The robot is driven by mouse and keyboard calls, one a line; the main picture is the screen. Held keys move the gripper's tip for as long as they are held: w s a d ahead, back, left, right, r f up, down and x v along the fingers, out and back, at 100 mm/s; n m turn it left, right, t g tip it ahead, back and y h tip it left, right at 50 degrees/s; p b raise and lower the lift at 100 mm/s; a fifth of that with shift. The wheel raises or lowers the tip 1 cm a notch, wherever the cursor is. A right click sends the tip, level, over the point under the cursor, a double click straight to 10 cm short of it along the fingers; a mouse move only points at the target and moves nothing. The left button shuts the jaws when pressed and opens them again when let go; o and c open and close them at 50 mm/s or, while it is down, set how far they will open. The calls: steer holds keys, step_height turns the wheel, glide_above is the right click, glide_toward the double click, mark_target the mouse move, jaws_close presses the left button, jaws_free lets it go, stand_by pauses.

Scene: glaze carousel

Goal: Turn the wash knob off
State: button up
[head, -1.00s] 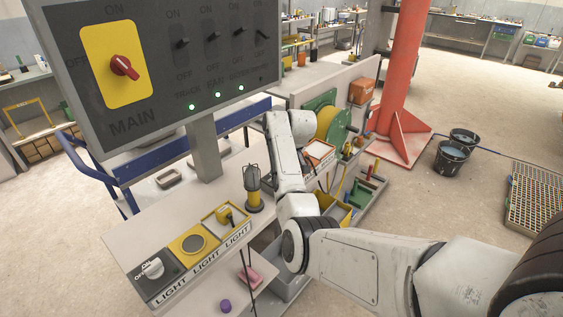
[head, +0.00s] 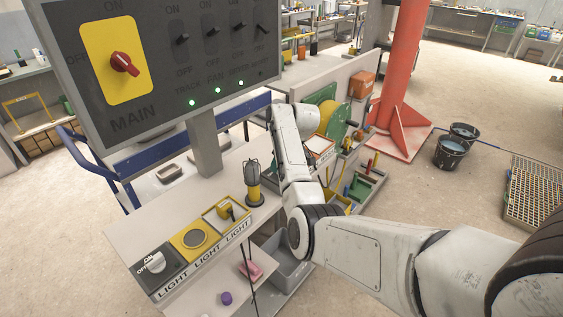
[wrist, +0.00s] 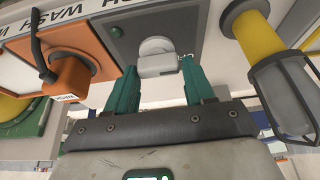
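The wash knob (wrist: 156,58) is a pale grey-white round knob with a raised bar, on a dark plate (wrist: 118,32) with the upside-down word WASH beside it in the wrist view. The bar lies roughly across the picture. My gripper (wrist: 158,66) has two teal fingers, apart, one at each side of the knob's bar. The right fingertip looks very close to the bar; contact cannot be told.
An orange plate (wrist: 72,45) with a dark lever sits left of the knob. In the head view the switch panel (head: 150,125) and a lamp (head: 253,185) stand near my arm, above the LIGHT controls (head: 190,240).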

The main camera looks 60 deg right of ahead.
steer(key=o, duration=0.3)
steer(key=b+v, duration=0.1)
steer(key=v, duration=0.9)
steer(key=shift+s+r, duration=0.2)
steer(key=shift+r, duration=0.2)
steer(key=s+a+f+g, duration=0.1)
steer(key=s+a+f, duration=0.1)
steer(key=a+f, duration=0.7)
steer(key=s+a+f+g, duration=0.1)
steer(key=s+a+f, duration=0.2)
steer(key=a+f, duration=0.6)
steer(key=shift+n+g+y, duration=0.4)
steer(key=shift+n+g, duration=0.3)
steer(key=shift+n, duration=0.2)
steer(key=s+a+f, duration=0.1)
steer(key=s+a, duration=0.4)
steer(key=a, duration=0.2)
steer(key=s+a, duration=0.6)
steer(key=a, duration=0.1)
steer(key=s+a+f, duration=0.1)
steer(key=s+a, duration=0.4)
steer(key=a, duration=0.2)
steer(key=shift+s+f, duration=0.2)
steer(key=shift+f, duration=0.1)
